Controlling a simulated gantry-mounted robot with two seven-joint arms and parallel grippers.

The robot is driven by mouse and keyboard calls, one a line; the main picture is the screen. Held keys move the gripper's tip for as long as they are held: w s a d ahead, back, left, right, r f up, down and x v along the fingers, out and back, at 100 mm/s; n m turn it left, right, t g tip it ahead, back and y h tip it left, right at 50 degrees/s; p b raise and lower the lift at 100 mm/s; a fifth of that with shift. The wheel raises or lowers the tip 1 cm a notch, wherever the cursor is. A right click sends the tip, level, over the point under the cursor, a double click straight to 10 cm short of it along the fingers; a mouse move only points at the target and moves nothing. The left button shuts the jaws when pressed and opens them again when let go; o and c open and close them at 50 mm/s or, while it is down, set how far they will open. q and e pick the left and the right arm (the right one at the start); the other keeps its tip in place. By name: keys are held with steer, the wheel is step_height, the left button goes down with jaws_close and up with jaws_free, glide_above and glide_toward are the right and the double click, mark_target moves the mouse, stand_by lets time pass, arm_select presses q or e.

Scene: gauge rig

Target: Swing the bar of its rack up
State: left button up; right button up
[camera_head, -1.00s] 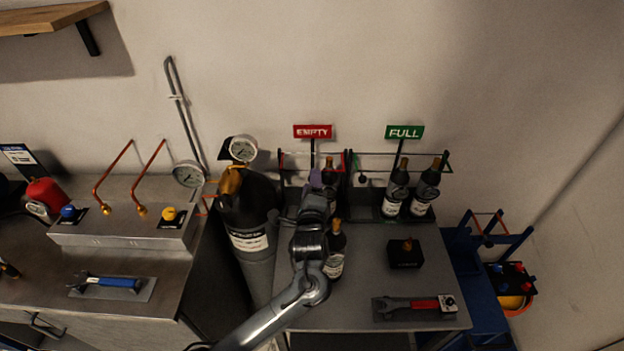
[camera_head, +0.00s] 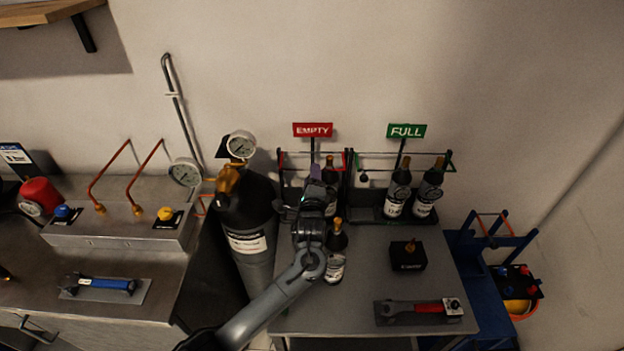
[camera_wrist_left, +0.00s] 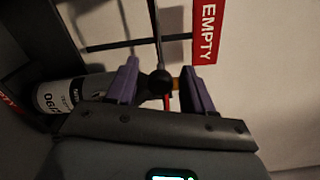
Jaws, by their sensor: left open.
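The rack under the red EMPTY sign (camera_head: 313,130) has a thin bar across its front and red end pieces (camera_head: 281,160). My left gripper (camera_head: 316,173) is in front of this rack and covers part of its bar. In the left wrist view, its purple fingers (camera_wrist_left: 160,88) are open on either side of a black ball knob (camera_wrist_left: 160,82). I cannot tell whether they touch it. A dark bottle (camera_head: 331,200) stands in the rack behind the gripper, and its label shows in the left wrist view (camera_wrist_left: 55,96). My right gripper is not in view.
The rack under the FULL sign (camera_head: 406,131) holds two bottles (camera_head: 397,190). Another bottle (camera_head: 336,255) stands close beside my left arm. A large black cylinder (camera_head: 246,225) is on the left. A black block (camera_head: 408,256) and a red-handled wrench (camera_head: 428,308) lie on the right.

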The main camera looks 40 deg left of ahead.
arm_select(q)
jaws_close()
stand_by(0.4)
